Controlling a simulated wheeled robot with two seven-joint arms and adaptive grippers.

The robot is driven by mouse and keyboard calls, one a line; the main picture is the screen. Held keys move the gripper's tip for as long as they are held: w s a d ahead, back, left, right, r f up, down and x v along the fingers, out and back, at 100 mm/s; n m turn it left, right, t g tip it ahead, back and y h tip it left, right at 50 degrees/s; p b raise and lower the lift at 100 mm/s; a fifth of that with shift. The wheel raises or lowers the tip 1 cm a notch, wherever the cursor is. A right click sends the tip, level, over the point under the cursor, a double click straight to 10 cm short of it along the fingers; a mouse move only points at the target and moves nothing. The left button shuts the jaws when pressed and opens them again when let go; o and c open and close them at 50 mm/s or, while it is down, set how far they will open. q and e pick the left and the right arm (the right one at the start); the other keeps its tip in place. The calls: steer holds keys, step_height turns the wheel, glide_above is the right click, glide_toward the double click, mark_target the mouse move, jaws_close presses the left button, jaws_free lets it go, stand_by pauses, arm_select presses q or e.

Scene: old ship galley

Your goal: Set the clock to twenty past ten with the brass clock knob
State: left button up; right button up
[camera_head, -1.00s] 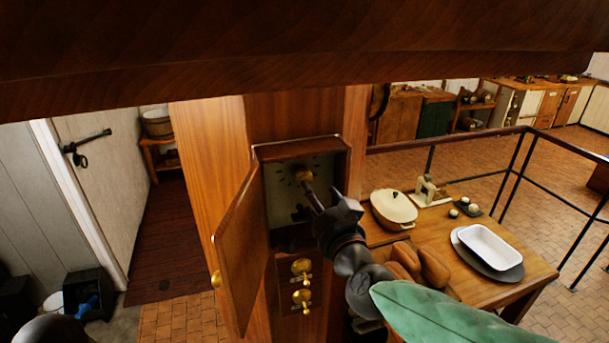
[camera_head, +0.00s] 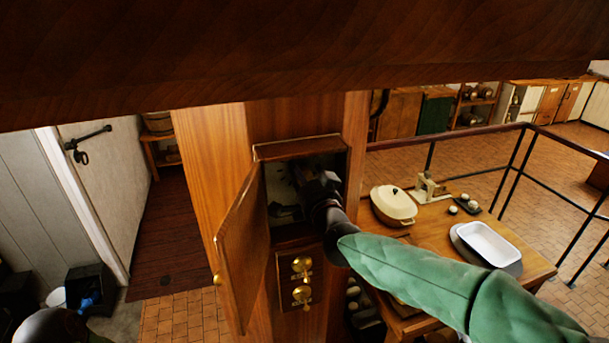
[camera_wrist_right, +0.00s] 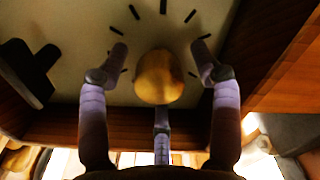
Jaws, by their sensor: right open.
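The brass clock knob (camera_wrist_right: 159,77) shows in the right wrist view against the pale clock face (camera_wrist_right: 75,25) with its dark tick marks. My right gripper (camera_wrist_right: 160,65) is open, with fingers on the left and right of the knob and another below it. Gaps show at the sides; I cannot tell whether the lower finger touches. A dark clock hand (camera_wrist_right: 28,72) shows at the left, but the time cannot be read. In the head view my right gripper (camera_head: 312,182) reaches into the open clock case (camera_head: 300,148) and hides the knob. My left gripper is not in view.
The wooden case door (camera_head: 240,260) stands open to the left. Two brass knobs (camera_head: 301,264) sit below the case. A table to the right bears a lidded pot (camera_head: 393,205) and a white dish (camera_head: 489,244). A dark beam (camera_head: 300,60) crosses the top.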

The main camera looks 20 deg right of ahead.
steer(key=c, duration=1.2)
steer(key=shift+o, duration=0.2)
steer(key=shift+r+n, duration=0.15)
steer(key=shift+n, duration=0.45)
steer(key=o, duration=1.2)
steer(key=shift+c, duration=0.2)
steer(key=s, duration=1.2)
steer(key=shift+d, duration=0.25)
